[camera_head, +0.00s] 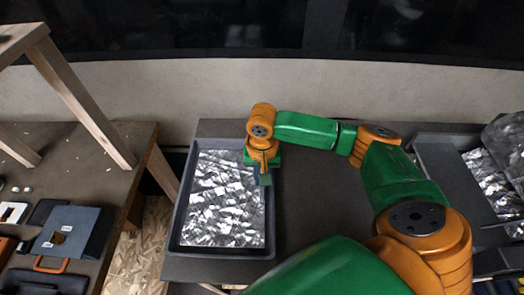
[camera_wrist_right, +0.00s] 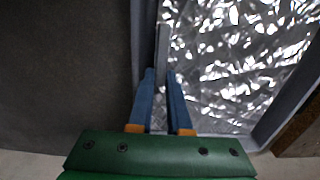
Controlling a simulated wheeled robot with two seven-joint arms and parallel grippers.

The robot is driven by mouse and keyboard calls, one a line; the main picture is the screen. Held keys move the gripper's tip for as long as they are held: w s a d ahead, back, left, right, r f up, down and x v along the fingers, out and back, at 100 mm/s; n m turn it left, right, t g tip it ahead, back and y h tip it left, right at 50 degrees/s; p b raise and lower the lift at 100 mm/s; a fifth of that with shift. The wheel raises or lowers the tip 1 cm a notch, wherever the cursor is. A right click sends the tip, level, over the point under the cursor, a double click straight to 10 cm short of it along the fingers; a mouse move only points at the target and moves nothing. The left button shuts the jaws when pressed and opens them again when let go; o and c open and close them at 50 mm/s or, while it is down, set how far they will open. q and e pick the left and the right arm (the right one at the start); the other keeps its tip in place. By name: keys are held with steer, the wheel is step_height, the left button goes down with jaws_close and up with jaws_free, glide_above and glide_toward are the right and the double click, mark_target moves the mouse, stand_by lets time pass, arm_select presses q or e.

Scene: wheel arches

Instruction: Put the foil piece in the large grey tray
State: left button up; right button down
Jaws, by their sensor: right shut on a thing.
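The foil piece (camera_head: 222,205) is a crumpled, shiny silver sheet. It lies within the walls of the large grey tray (camera_head: 174,245), on the dark table, and covers most of the tray's floor. My right gripper (camera_head: 263,180) is at the tray's right side, pointing down at the foil's edge. In the right wrist view its blue fingers (camera_wrist_right: 162,85) are close together at the edge of the foil (camera_wrist_right: 235,60), by the tray wall (camera_wrist_right: 145,45). They are shut on the foil's edge, though the exact contact is hard to see. My left gripper is out of view.
A second grey tray (camera_head: 440,172) with crumpled foil and clear plastic stands at the right. A wooden table (camera_head: 105,160) with boxes and a wooden frame (camera_head: 85,105) stand at the left. Dark table surface between the trays is clear beneath my right arm.

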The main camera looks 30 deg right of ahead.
steer(key=shift+f, duration=0.1)
steer(key=c, duration=1.1)
jaws_free()
steer(key=shift+c, duration=0.2)
step_height(320, 180, up, 12)
steer(key=shift+r, duration=0.2)
